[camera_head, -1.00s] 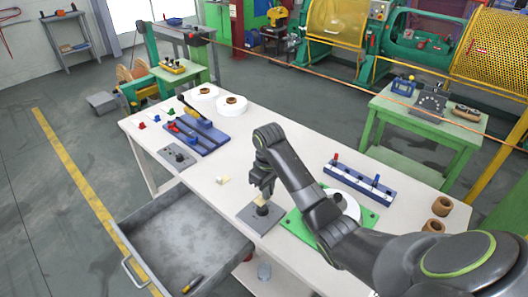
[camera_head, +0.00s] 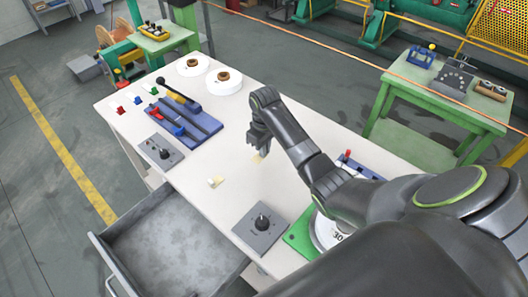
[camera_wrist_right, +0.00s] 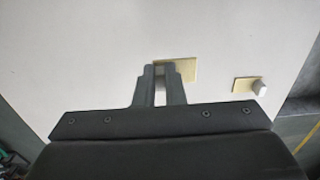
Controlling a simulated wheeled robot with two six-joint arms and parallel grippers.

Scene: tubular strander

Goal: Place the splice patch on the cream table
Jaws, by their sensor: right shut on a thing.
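My right gripper (camera_head: 260,148) is over the middle of the cream table (camera_head: 205,160). It is shut on the splice patch (camera_head: 258,158), a small flat yellowish square. In the right wrist view the patch (camera_wrist_right: 184,70) shows beyond the closed fingertips (camera_wrist_right: 160,84). I cannot tell whether its underside touches the table. A second small yellowish piece with a white knob (camera_head: 216,182) lies on the table to the left; it also shows at the right in the wrist view (camera_wrist_right: 244,84). My left gripper is not in view.
A grey plate with a black knob (camera_head: 262,222) and a green board with a white disc (camera_head: 300,236) stand near the front. Blue trays (camera_head: 190,118), another knobbed plate (camera_head: 160,150) and white spools (camera_head: 226,80) are farther off. An open drawer (camera_head: 170,235) juts out front.

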